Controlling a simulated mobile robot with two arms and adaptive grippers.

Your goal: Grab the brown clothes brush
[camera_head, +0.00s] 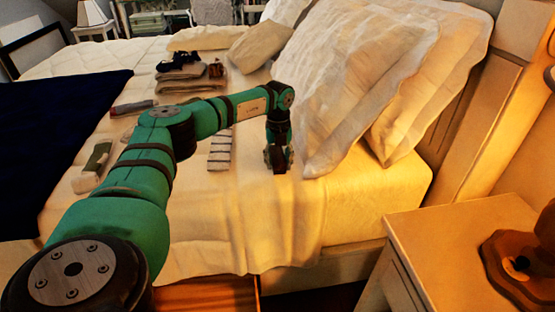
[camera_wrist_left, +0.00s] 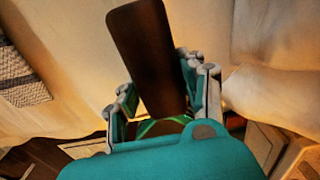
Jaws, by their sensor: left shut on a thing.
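My left gripper (camera_head: 279,157) is over the bed near the big pillows in the head view, at the end of the green arm. The left wrist view shows the gripper (camera_wrist_left: 165,100) closed around a dark brown clothes brush (camera_wrist_left: 148,50). The brush stands out beyond the fingers and is slightly tilted. Its lower end is hidden between the fingers and the palm. In the head view the brush is too dark and small to tell from the gripper. My right gripper is not in view.
The bed (camera_head: 290,225) is clear in front of the gripper. A large white pillow (camera_head: 350,75) stands close to its right. A striped cloth (camera_head: 220,150), folded clothes (camera_head: 190,82) and a dark blue blanket (camera_head: 50,140) lie leftward. A wooden nightstand (camera_head: 430,225) is at lower right.

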